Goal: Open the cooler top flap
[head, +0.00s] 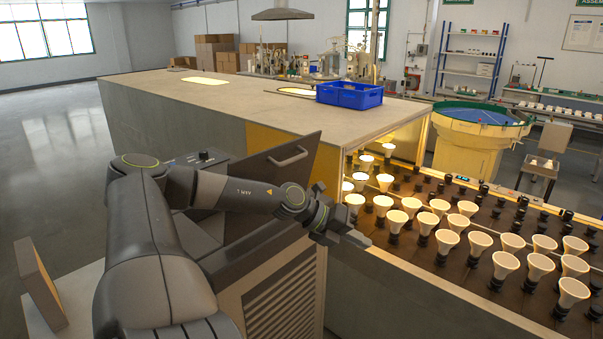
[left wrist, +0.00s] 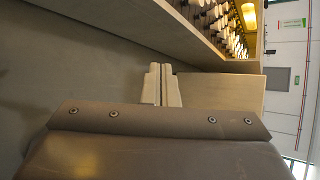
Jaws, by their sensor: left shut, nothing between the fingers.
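A dark grey panel with a bar handle (head: 288,157), which looks like the cooler top flap (head: 250,168), stands tilted at the near end of the long grey machine. My left arm crosses in front of it and hides part of it. Below is the cooler's body with a slatted vent (head: 284,304). My left gripper (head: 352,241) is shut and empty, to the right of the panel and beside the bulb rack. In the left wrist view its two fingers (left wrist: 161,86) lie together, near a pale panel edge. My right gripper is out of view.
A conveyor rack with several rows of bulbs (head: 470,225) lies to the right of my left gripper. A blue crate (head: 349,95) sits on the machine top (head: 240,104). A yellow bowl feeder (head: 470,150) stands behind. Open floor (head: 50,130) lies to the left.

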